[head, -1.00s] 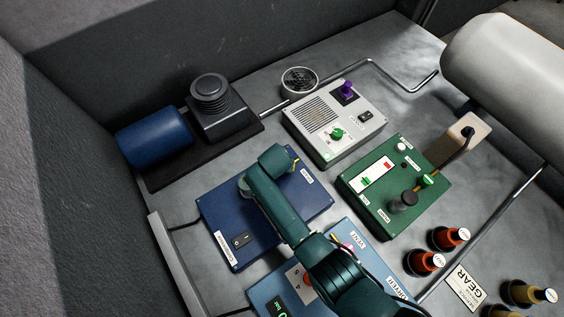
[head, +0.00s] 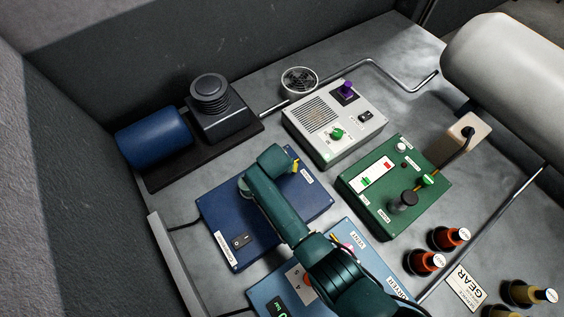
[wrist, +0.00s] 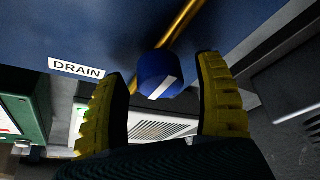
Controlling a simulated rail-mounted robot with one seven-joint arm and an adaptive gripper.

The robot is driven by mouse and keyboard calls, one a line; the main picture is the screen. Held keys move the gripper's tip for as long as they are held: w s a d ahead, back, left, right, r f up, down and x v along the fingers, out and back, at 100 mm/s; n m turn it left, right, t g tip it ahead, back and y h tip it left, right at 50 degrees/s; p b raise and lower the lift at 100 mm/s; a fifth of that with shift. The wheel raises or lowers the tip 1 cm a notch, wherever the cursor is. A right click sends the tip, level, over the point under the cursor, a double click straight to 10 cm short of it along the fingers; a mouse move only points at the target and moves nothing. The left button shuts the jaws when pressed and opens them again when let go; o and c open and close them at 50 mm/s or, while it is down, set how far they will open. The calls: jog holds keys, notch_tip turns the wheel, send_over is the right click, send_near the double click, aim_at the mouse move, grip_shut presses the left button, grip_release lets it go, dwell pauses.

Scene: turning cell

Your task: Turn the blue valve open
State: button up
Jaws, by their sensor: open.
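The blue valve knob (wrist: 160,75), with a white pointer stripe on its face, shows in the wrist view. It is mounted at a blue panel (wrist: 55,30) beside a brass-coloured pipe (wrist: 185,28) and a DRAIN label (wrist: 77,68). My gripper (wrist: 161,68) is open, with one yellow ribbed finger on each side of the knob and a visible gap to both. In the head view my arm reaches over the dark blue box (head: 215,210); the knob is hidden there, and only a bit of a yellow finger shows.
A grey box (head: 355,130) with green and purple knobs stands behind my gripper. A green box (head: 420,165) with a black knob is to the right. A lighter blue box (head: 265,285) lies under my arm. A blue motor (head: 152,137) is at the back left. Red-brown bottles (head: 447,238) stand at right.

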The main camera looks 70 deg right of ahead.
jog(key=v, duration=1.2)
